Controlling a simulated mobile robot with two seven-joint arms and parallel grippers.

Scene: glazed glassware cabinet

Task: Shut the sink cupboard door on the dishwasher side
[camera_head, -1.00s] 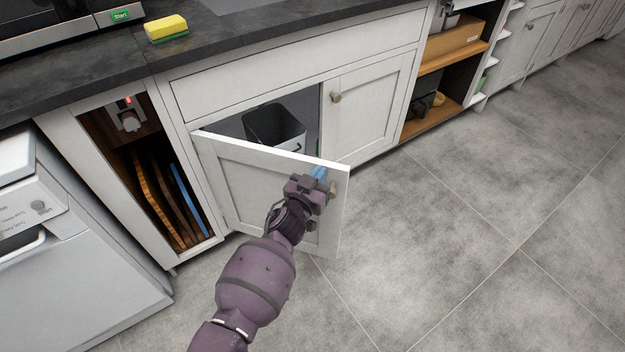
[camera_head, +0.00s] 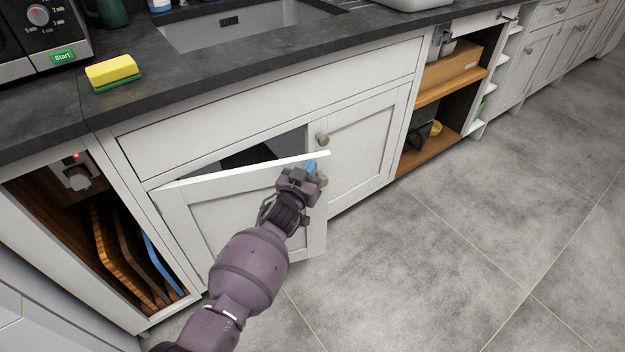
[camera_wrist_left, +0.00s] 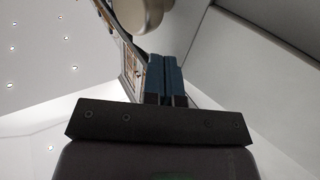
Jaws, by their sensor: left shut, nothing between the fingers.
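The sink cupboard door on the dishwasher side (camera_head: 235,222) is a white panelled door, hinged at its left and standing partly open. A dark gap shows above its top edge, with part of a dark bin (camera_head: 262,156) inside. My left gripper (camera_head: 312,168) is at the door's free edge, on its outer face beside the knob, which it partly hides. In the left wrist view its blue fingertips (camera_wrist_left: 164,75) are together with nothing between them, close to the pale round knob (camera_wrist_left: 138,12) and the door face (camera_wrist_left: 240,70). My right gripper is not in view.
The other sink cupboard door (camera_head: 362,140) is shut, with a round knob (camera_head: 322,140). An open nook with upright boards (camera_head: 125,255) is to the left. A yellow sponge (camera_head: 112,72) lies on the dark worktop. The floor at right is clear.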

